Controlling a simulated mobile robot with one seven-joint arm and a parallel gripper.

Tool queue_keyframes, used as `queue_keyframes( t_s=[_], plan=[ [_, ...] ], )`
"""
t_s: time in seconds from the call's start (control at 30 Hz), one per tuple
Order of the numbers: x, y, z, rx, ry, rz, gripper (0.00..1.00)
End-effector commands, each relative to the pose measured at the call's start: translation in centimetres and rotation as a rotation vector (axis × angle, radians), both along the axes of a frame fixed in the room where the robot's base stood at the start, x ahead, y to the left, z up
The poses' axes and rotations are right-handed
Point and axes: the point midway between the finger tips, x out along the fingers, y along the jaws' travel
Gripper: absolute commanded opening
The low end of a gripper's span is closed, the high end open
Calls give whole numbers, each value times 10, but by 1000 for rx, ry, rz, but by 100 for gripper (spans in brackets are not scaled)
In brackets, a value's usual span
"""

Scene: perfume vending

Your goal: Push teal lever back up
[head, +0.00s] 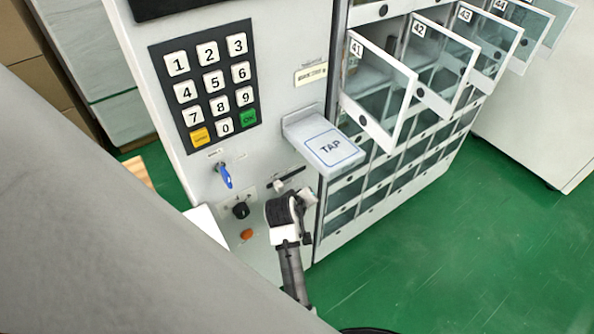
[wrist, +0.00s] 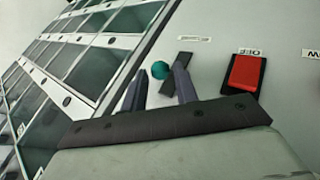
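The teal lever shows in the wrist view as a round teal knob (wrist: 160,70) beside a dark slot in the pale panel. My gripper (wrist: 158,78) has its two dark fingers apart, with the knob showing in the gap near their tips. I cannot tell whether a finger touches the knob. In the head view my gripper (head: 297,203) is at the lower part of the machine's front, just below a dark slot (head: 285,178). The teal knob is not visible in the head view.
A TAP pad (head: 333,150) juts out above my gripper. Left of it are a blue key (head: 225,176), a black knob (head: 240,210) and a keypad (head: 208,85). Several numbered doors (head: 378,95) hang open at right. A red switch (wrist: 245,73) shows in the wrist view.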

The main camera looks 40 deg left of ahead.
Motion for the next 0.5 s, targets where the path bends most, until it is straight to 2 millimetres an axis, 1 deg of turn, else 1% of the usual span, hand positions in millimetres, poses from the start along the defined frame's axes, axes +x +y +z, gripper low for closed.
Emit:
queue_keyframes(
  t_s=[0.1,0.3,0.5],
  plan=[
    [-18,-4,19,5,-2,1,29],
    [-48,-11,53,3,-3,2,29],
    [-66,-16,75,1,-2,1,29]
  ],
)
